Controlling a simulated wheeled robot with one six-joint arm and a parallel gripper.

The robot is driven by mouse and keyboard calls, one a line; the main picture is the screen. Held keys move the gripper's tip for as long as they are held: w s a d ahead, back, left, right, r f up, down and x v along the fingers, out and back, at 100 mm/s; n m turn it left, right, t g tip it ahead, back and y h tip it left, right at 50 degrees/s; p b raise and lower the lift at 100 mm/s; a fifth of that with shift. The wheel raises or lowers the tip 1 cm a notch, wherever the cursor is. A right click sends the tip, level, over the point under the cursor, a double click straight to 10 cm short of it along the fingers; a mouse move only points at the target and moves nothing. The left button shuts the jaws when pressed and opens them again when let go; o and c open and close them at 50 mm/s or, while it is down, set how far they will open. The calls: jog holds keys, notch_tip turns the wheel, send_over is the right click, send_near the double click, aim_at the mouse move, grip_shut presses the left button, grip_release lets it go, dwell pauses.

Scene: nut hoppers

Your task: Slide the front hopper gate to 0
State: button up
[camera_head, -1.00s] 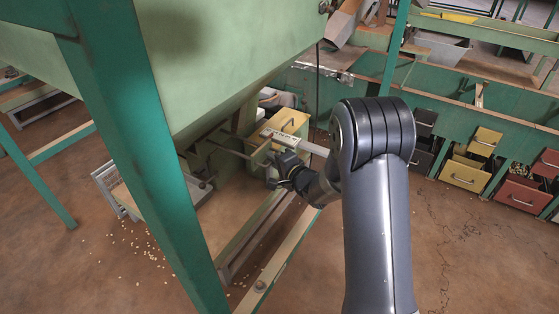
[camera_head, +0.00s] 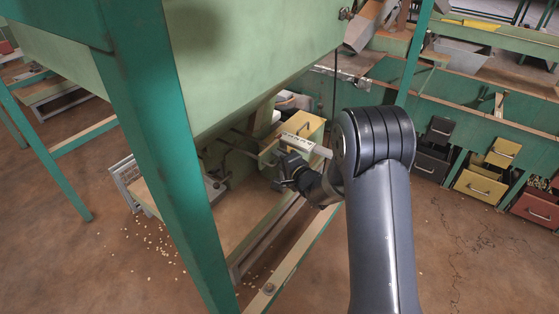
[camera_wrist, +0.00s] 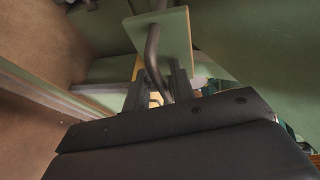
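The large pale green hopper (camera_head: 240,60) fills the upper left of the head view. Below its outlet a thin grey rod (camera_head: 240,149) runs toward a pale marked bar (camera_head: 306,146). My gripper (camera_head: 281,172) is just below and in front of that bar. In the wrist view a flat green plate (camera_wrist: 176,38) stands ahead, and a bent grey handle rod (camera_wrist: 152,50) comes down from it. My gripper's fingers (camera_wrist: 158,92) are apart, with the rod's lower end between them. I cannot tell whether they touch it. No scale reading is legible.
A green post (camera_head: 160,130) stands left of my arm. A yellow box (camera_head: 311,126) sits behind the bar. A low rail (camera_head: 290,262) runs below my gripper. Black, yellow and red bins (camera_head: 481,187) line the right. Scattered nuts (camera_head: 165,245) lie on the floor at left.

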jog(key=p+v, duration=0.3)
jog(key=v, duration=0.8)
jog(key=shift+w+f, duration=0.1)
jog(key=shift+f, duration=0.05)
jog(key=b+x, duration=0.3)
jog(key=x, duration=0.7)
jog(key=shift+a, duration=0.1)
jog(key=shift+w, duration=0.3)
jog(key=shift+s+d+b, duration=0.55)
jog(key=shift+s+d, duration=0.35)
jog(key=shift+d, duration=0.3)
